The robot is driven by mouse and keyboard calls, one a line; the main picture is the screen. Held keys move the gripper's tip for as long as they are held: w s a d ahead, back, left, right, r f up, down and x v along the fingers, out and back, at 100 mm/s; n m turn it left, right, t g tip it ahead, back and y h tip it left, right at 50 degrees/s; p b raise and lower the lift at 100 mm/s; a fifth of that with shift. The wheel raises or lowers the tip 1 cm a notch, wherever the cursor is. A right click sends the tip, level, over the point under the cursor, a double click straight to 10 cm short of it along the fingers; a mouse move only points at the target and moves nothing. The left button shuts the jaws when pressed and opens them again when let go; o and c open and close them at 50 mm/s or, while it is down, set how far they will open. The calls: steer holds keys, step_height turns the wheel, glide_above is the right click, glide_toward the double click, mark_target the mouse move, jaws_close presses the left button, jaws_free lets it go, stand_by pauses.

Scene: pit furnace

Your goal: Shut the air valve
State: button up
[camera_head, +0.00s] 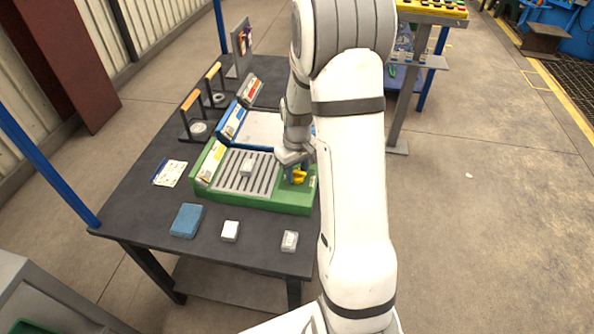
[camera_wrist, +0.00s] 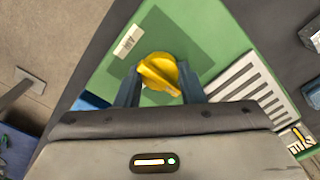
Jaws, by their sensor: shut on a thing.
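The air valve is a yellow knob (camera_wrist: 158,72) on the green unit (camera_wrist: 205,28), beside a white label that seems to read AIR (camera_wrist: 129,40). In the wrist view my gripper (camera_wrist: 160,88) has one dark finger on each side of the knob and is shut on it. In the head view the yellow knob (camera_head: 298,177) shows at the right end of the green unit (camera_head: 262,201), just below my gripper (camera_head: 290,165). The contact points of the fingers are partly hidden by the wrist housing.
A blue unit (camera_head: 262,128) stands behind. A blue block (camera_head: 187,220), a white block (camera_head: 230,231) and a clear-topped box (camera_head: 289,241) lie along the front of the dark table (camera_head: 150,215). Open floor lies right.

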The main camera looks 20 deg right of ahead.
mark_target(297, 172)
steer(key=o, duration=1)
steer(key=shift+r, duration=3.9)
steer(key=shift+r+p, duration=0.15)
steer(key=shift+p, duration=0.15)
steer(key=s+a+r+t+p, duration=0.1)
steer(key=s+a+r, duration=0.2)
steer(key=s+r, duration=0.2)
steer(key=s+a+r+m+p, duration=0.1)
steer(key=s+a+r+p, duration=0.1)
steer(key=s+r, duration=0.3)
steer(key=s+a+r+m+t+p, duration=0.1)
steer(key=s+a+r, duration=0.3)
steer(key=s, duration=0.6)
steer(key=shift+a+r+t+p, duration=0.3)
steer(key=shift+a+r+p, duration=0.05)
steer(key=shift+r, duration=0.6)
